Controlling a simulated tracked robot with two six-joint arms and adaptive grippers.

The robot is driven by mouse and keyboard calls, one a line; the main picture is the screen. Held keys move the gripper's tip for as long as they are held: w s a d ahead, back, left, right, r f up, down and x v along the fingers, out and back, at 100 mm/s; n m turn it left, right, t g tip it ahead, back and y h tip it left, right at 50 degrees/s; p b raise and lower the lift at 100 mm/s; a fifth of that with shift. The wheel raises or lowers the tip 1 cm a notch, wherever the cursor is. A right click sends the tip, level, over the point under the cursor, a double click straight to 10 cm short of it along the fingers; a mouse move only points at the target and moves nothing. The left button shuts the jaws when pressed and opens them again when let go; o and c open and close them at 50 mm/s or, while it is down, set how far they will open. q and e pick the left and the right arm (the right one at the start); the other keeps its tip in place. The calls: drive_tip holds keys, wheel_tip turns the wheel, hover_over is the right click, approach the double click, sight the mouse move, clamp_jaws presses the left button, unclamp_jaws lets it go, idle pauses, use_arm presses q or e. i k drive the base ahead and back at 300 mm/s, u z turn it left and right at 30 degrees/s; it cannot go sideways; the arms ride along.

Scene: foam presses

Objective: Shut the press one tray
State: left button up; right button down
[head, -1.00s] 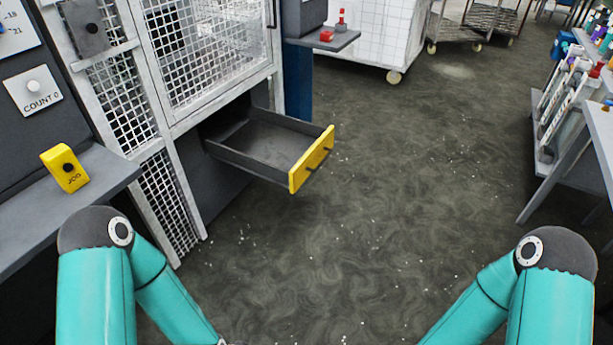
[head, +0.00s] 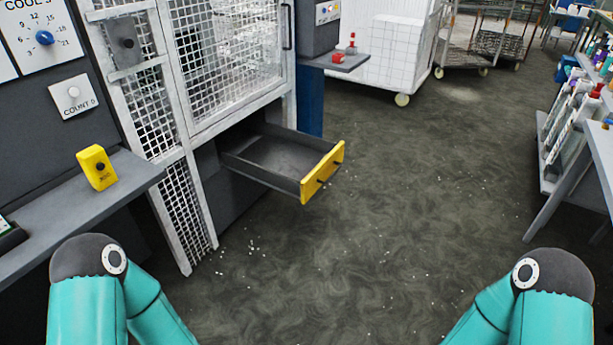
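The press tray (head: 275,156) is a dark grey drawer with a yellow front panel (head: 322,173) and small dark handle posts. It stands pulled out of the lower part of the caged press (head: 230,70), left of the middle of the head view. The tray looks empty. My two teal arms show at the lower left and lower right, but both grippers are below the picture's edge. Nothing of mine touches the tray.
A grey shelf with a yellow jog box (head: 97,167) juts out at the left. A small ledge with a red button (head: 338,58) is beyond the tray. A white cart (head: 385,45) stands behind. A rack (head: 575,120) lines the right. The speckled floor between is open.

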sight(296, 163)
drive_tip(key=u, duration=0.45)
drive_tip(key=i, duration=1.75)
drive_tip(key=u, duration=0.25)
